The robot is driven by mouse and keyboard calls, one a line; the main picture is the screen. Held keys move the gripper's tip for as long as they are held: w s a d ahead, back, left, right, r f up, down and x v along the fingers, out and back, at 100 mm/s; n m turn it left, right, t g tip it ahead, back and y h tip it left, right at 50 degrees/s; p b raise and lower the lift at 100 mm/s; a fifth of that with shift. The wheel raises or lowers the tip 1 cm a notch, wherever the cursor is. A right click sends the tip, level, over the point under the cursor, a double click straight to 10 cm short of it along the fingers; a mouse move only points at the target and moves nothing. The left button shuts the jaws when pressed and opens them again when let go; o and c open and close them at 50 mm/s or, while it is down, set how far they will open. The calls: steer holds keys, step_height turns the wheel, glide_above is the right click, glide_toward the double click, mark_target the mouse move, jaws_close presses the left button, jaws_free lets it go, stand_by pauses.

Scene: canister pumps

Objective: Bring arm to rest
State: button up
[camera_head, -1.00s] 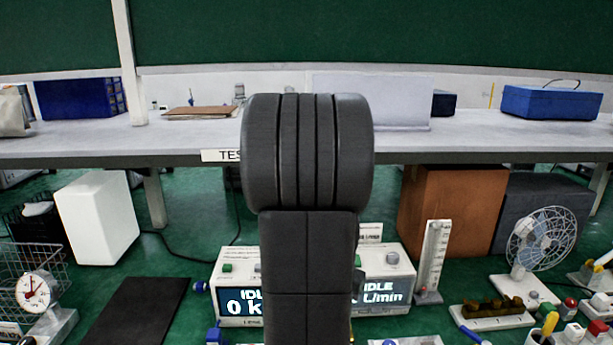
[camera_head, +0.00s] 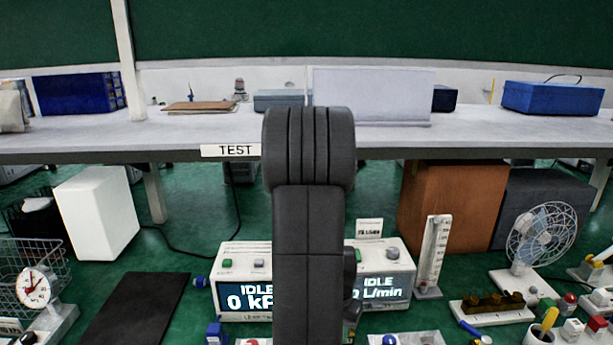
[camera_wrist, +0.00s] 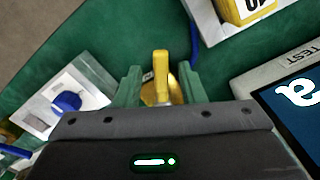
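My arm (camera_head: 308,240) stands upright in the middle of the head view, its rounded dark joint in front of the bench edge. My gripper is hidden in the head view. In the wrist view my gripper (camera_wrist: 159,68) shows two green fingers standing apart. A yellow upright part (camera_wrist: 160,77) shows between the fingers, with a gap at least on its left side. It looks ungripped, though how far below the fingers it lies is hard to tell.
Two pump units reading IDLE, a left one (camera_head: 228,270) and a right one (camera_head: 398,262), flank my arm. A blue knob on a white plate (camera_wrist: 66,102) lies left of the fingers. A fan (camera_head: 541,235) and flow tube (camera_head: 433,255) stand right; a black mat (camera_head: 135,310) lies left.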

steer(key=shift+s+d+r+n, duration=0.2)
steer(key=shift+d+n, duration=0.2)
steer(key=shift+n, duration=0.5)
steer(key=shift+s, duration=0.1)
